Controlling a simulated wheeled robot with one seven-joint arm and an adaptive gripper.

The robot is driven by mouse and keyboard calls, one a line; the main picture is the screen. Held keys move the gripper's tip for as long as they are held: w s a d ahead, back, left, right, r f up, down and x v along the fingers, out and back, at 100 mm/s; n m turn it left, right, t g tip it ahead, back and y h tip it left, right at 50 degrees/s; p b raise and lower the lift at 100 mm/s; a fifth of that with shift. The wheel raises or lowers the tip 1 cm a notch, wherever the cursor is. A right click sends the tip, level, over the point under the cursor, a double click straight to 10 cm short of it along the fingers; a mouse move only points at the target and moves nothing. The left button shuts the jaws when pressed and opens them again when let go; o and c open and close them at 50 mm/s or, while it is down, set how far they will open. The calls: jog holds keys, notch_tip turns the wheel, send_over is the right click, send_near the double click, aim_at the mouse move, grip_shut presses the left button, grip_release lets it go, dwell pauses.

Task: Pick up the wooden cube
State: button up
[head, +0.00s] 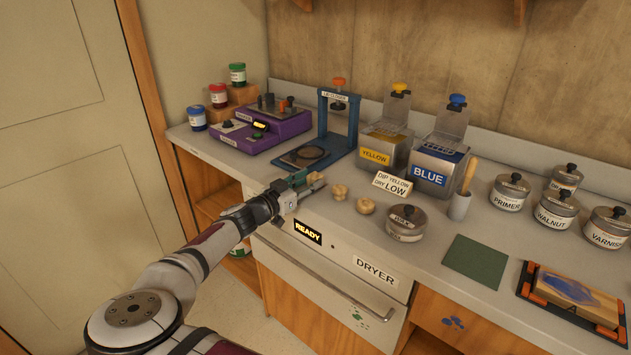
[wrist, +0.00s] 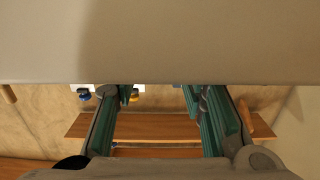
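Two small pale wooden pieces lie on the grey counter in the head view: one (head: 340,192) just right of my gripper (head: 316,182), the other (head: 366,206) farther right. Both look rounded, and I cannot tell which is the cube. My gripper is low over the counter's front part, its fingers apart with nothing visible between them. In the wrist view my gripper (wrist: 155,95) shows two green-sided fingers spread wide. No wooden piece shows in the wrist view.
A blue press (head: 338,125) and the yellow (head: 383,148) and blue (head: 437,160) tanks stand farther back. The dryer drawer (head: 335,275) is below.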

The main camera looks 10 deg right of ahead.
aim_at(311, 178)
jog(key=x, duration=0.3)
jog(key=shift+w+d+r, duration=0.1)
jog(key=shift+d+r, duration=0.05)
jog(key=shift+r, duration=0.05)
jog(key=c, duration=0.7)
jog(key=shift+o, duration=0.2)
jog(key=shift+r, duration=0.1)
